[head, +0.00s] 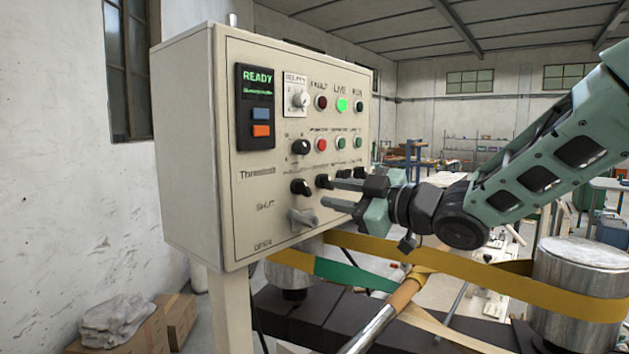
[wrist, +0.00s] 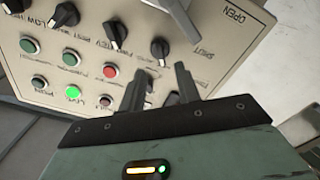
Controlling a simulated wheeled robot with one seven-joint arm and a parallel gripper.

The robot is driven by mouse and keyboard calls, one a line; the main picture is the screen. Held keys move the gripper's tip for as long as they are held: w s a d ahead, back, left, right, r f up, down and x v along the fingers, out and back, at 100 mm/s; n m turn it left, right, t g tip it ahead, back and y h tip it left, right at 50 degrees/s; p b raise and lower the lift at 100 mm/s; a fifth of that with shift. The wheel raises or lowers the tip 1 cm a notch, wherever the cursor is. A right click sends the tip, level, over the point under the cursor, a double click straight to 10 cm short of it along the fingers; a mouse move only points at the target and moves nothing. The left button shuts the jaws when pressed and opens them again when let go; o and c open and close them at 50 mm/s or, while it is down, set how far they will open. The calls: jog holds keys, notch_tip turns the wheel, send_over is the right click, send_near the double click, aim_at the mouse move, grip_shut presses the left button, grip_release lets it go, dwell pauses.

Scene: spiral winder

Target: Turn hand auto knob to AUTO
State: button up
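The control panel (head: 290,70) carries several black rotary knobs. One black knob (head: 300,146) sits left of the red button, with small unreadable marks around it. It seems to be the dark knob (wrist: 148,82) partly hidden by a finger in the wrist view. I cannot read which knob is labelled hand auto. A lower row holds more black knobs, including one at the left end (head: 300,187). My gripper (head: 326,193) is open, its fingers apart and pointing at the panel. In the wrist view its fingertips (wrist: 160,70) show nothing clearly held; contact is unclear.
A grey lever (head: 302,217) sits low between SHUT and OPEN. A READY display (head: 256,107), a lit green lamp (head: 342,104) and a red button (head: 321,144) are on the panel. Yellow belt (head: 470,268) and metal drum (head: 580,280) stand below and right.

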aim_at(308, 188)
jog(key=p+x, duration=0.2)
jog(key=x, duration=0.4)
jog(key=shift+w+a, duration=0.1)
jog(key=shift+a, duration=0.05)
grip_shut()
